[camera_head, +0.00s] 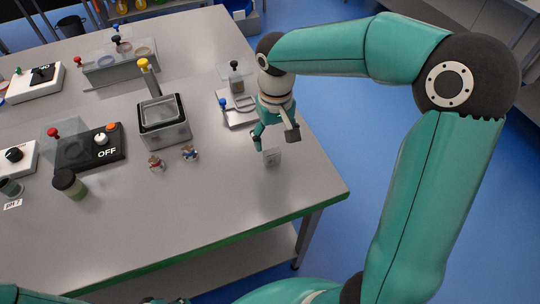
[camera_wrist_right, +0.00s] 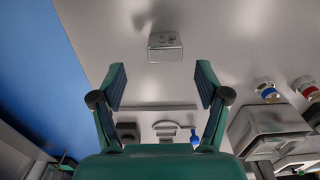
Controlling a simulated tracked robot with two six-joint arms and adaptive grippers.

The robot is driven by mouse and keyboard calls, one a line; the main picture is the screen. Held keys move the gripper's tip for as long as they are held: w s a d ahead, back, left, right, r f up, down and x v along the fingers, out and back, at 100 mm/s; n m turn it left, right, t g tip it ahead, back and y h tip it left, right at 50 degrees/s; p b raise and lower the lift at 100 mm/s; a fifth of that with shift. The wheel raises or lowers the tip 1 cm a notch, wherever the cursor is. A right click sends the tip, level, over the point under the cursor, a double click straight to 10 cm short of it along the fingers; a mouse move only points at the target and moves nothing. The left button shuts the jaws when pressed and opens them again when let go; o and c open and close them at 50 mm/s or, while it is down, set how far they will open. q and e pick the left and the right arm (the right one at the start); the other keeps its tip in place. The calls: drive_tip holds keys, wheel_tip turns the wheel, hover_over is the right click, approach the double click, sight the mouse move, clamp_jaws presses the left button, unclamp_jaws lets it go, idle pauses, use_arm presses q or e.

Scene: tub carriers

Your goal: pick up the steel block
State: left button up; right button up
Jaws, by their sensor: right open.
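The steel block (camera_head: 272,157) is a small grey block standing on the metal table near its right edge. It also shows in the right wrist view (camera_wrist_right: 165,46), with round marks on one face, ahead of the fingertips and between their lines. My right gripper (camera_head: 272,143) is open and empty just above and behind the block in the head view. Its two fingers stand wide apart in the right wrist view (camera_wrist_right: 162,72), with a gap to the block. My left gripper is not visible.
A steel holder with a blue knob (camera_head: 236,112) stands behind the gripper. The table front (camera_head: 230,210) is clear.

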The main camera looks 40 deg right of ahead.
sight(272, 151)
wheel_tip(272, 151, down, 2)
drive_tip(key=shift+s+f, duration=0.1)
drive_tip(key=f, duration=0.2)
drive_tip(key=f+p, duration=0.1)
drive_tip(key=f, duration=0.1)
drive_tip(key=shift+w+a, duration=0.2)
drive_tip(key=shift+a, duration=0.1)
drive_tip(key=shift+f, duration=0.6)
drive_tip(key=c, duration=1.4)
drive_tip(key=shift+o, duration=0.2)
drive_tip(key=shift+r, duration=0.1)
